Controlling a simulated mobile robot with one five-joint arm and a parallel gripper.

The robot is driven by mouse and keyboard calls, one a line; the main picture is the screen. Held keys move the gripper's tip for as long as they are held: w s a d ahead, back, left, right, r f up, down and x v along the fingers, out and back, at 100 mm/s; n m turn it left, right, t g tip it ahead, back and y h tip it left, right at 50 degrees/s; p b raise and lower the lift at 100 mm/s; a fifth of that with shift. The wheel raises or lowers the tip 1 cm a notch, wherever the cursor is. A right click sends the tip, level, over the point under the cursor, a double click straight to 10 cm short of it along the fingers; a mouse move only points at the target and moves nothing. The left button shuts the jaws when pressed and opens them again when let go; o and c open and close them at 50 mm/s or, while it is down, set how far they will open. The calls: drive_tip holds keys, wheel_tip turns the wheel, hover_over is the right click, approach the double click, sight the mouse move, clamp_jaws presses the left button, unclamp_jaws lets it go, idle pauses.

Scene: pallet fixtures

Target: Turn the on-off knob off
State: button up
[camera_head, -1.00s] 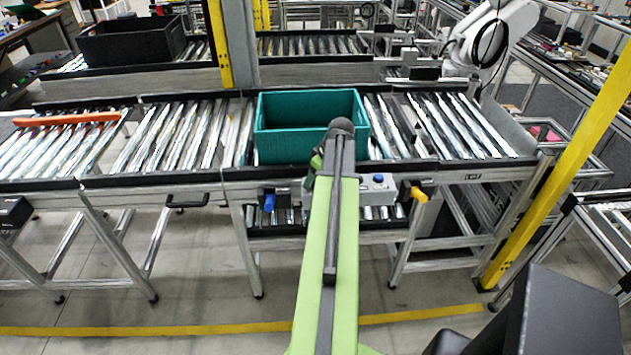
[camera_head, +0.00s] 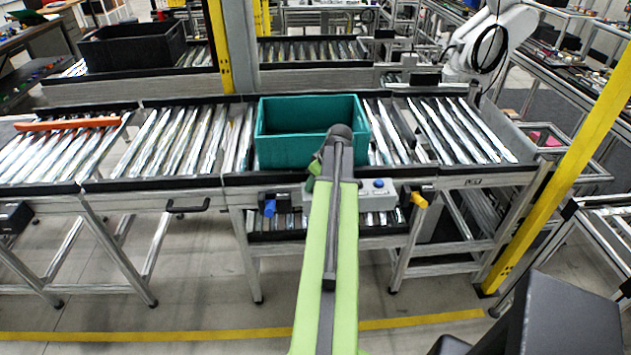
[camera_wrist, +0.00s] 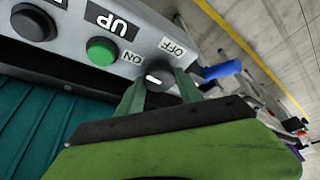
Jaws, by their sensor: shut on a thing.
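The on-off knob (camera_wrist: 157,79) is a dark round knob with a short white mark, on the grey control box (camera_wrist: 72,50). Labels ON and OFF appear upside down beside it in the wrist view. The white mark lies nearer the ON side than the OFF side. My gripper (camera_wrist: 160,89) has one green finger on each side of the knob and is shut on it. My arm hides the knob and my fingertips there.
A green button (camera_wrist: 102,52) and a black button (camera_wrist: 32,22) sit on the same box. A teal crate (camera_head: 311,116) stands on the roller conveyor just behind. Blue (camera_head: 269,207) and yellow (camera_head: 419,200) handles flank the box. Open floor lies in front.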

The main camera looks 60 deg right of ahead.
drive_tip(key=m, duration=0.2)
drive_tip(key=m+h, duration=0.1)
drive_tip(key=m, duration=0.1)
drive_tip(key=shift+a+g, duration=0.2)
drive_tip(key=shift+g, duration=0.1)
drive_tip(key=m+h, duration=0.1)
drive_tip(key=m, duration=0.1)
drive_tip(key=m+g, duration=0.1)
drive_tip(key=m, duration=0.1)
drive_tip(key=shift+w+a+m+h, duration=0.1)
drive_tip(key=shift+w+m+h, duration=0.05)
drive_tip(key=shift+m+h, duration=0.25)
drive_tip(key=m+g, duration=0.1)
drive_tip(key=m, duration=0.3)
drive_tip(key=shift+w+g+h, duration=0.15)
drive_tip(key=shift+g+h, duration=0.15)
drive_tip(key=shift+g, duration=0.1)
drive_tip(key=shift+f+m+g, duration=0.1)
drive_tip(key=shift+m+g, duration=0.5)
drive_tip(key=shift+m, duration=1.2)
drive_tip(key=shift+w+a+m, duration=0.1)
drive_tip(key=shift+m, duration=0.2)
drive_tip(key=o, duration=1.4)
drive_tip(key=shift+c, duration=0.2)
drive_tip(key=shift+r, duration=0.2)
